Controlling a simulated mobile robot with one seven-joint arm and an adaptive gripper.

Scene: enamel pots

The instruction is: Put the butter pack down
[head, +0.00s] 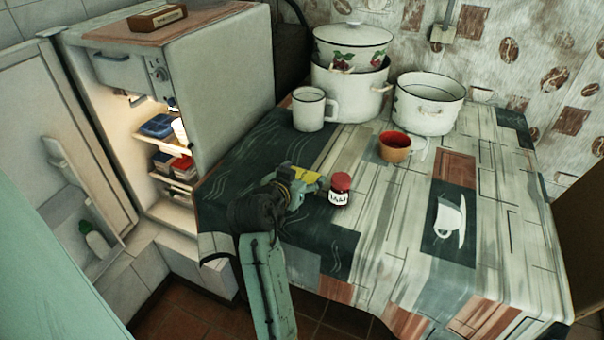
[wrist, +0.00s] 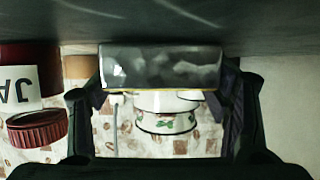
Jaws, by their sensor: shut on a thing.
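The butter pack (head: 306,175) shows as a small yellow patch at my gripper (head: 300,186) in the head view, low over the dark part of the tablecloth. In the wrist view the pack (wrist: 162,68) is a grey, blurred block with a thin yellow edge. It lies across between the two fingers of my gripper (wrist: 166,95), which is shut on it. The pack borders the dark table surface in that picture; I cannot tell whether it touches it. My arm and gripper hide part of the pack in the head view.
A red-lidded jar (head: 340,188) stands close to the right of the pack; it also shows in the wrist view (wrist: 38,128). An orange cup (head: 395,150), white mug (head: 311,112) and enamel pots (head: 428,108) stand farther back. The open fridge (head: 165,130) is left. The table's right part is clear.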

